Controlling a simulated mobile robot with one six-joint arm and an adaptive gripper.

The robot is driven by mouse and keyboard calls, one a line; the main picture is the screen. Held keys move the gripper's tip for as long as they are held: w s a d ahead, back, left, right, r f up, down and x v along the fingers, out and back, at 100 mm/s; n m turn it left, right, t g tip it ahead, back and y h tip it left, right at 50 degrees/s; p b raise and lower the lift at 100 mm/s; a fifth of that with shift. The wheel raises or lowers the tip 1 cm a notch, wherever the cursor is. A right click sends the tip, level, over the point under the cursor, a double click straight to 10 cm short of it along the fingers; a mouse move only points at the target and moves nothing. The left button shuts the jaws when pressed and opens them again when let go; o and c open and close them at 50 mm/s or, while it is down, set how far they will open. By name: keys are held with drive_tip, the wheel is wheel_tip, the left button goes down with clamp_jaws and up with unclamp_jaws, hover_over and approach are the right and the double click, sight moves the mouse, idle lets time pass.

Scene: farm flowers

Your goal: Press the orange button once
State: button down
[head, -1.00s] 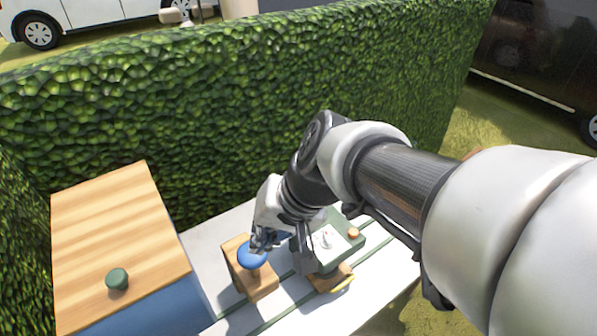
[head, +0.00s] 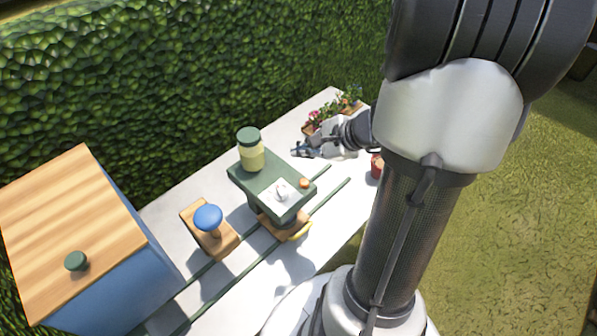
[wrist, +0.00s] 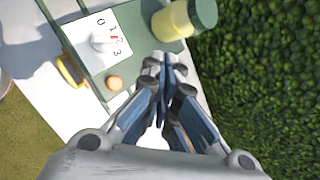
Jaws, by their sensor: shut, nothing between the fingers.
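The orange button (head: 305,183) is a small round knob on the right end of the green panel (head: 248,187). It also shows in the wrist view (wrist: 114,83), left of and a little below my fingertips. My gripper (head: 298,151) is shut and empty, beyond the panel's far right side in the head view. The wrist view shows its fingers (wrist: 163,62) closed together, with a visible gap between them and the button. A white plate with numbers and a white dial (wrist: 102,40) sits beside the button.
A jar with a green lid (head: 250,150) stands on the panel's far left. A blue knob (head: 208,217) on a wooden block and a wood-topped blue box (head: 70,215) are to the left. Potted flowers (head: 330,112) and a red pot (head: 377,166) are right. A hedge (head: 150,90) runs behind.

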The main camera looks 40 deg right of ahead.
drive_tip(key=shift+a, duration=0.1)
drive_tip(key=b, duration=0.6)
hover_over(303, 184)
wheel_tip(303, 184, down, 8)
drive_tip(key=shift+r, duration=0.1)
drive_tip(key=shift+f+b, duration=0.5)
drive_tip(key=shift+b, duration=0.15)
drive_tip(key=shift+f, duration=0.1)
idle(0.7)
drive_tip(key=shift+f+b, duration=0.35)
drive_tip(key=shift+b, duration=0.25)
drive_tip(key=shift+f+b, duration=0.55)
drive_tip(key=shift+b, duration=0.1)
idle(0.5)
drive_tip(key=shift+r, duration=0.15)
drive_tip(key=shift+r+p, duration=0.8)
drive_tip(key=shift+r, duration=0.05)
